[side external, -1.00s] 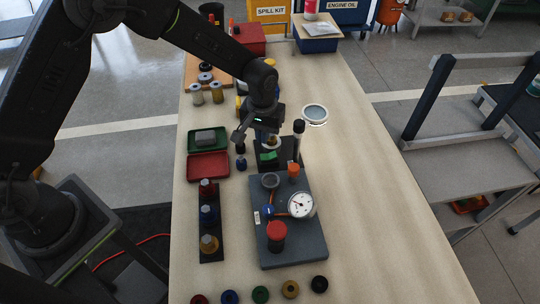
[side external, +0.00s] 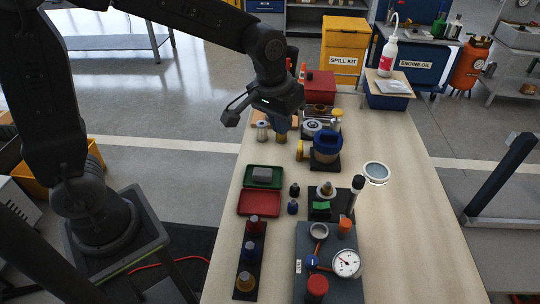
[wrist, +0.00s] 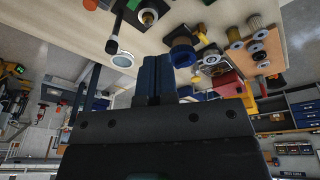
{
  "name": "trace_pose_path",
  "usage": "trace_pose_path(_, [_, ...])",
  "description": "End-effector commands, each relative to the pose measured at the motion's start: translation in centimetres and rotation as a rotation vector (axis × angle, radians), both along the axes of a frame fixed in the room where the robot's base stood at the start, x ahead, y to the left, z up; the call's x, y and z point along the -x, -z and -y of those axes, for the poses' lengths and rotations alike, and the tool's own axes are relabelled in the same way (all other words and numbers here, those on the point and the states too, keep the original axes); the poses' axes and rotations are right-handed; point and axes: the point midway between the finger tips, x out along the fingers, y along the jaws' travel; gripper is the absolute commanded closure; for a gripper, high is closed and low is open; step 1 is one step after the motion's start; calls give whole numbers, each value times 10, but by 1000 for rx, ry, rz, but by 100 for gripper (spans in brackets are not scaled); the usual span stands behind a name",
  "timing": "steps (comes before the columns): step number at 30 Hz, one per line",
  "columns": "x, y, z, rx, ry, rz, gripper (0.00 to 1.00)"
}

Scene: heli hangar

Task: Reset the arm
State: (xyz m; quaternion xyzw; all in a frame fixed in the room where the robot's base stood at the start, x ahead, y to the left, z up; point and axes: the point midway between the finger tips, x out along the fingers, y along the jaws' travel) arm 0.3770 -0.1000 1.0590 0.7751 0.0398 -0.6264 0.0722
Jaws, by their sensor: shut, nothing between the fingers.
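My gripper (side external: 282,124) is raised above the far part of the wooden bench (side external: 400,165) in the side external view, near a round blue-topped part (side external: 327,147). In the wrist view my gripper's two blue fingers (wrist: 156,75) are together with nothing between them. The arm is bent, with the wrist hanging down over the bench. No object hangs from my gripper.
A gauge fixture (side external: 346,263) stands at the near end of the bench. Green (side external: 262,176) and red (side external: 259,203) trays lie left of the middle. A red box (side external: 319,87) is farther back.

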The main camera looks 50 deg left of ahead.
Motion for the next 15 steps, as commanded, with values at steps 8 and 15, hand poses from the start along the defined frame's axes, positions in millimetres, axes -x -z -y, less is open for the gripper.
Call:
trace_pose_path(8, [85,-57,-32,-25,67,140,100])
trace_pose_path(15, [148,-66,-47,-62,120,238,100])
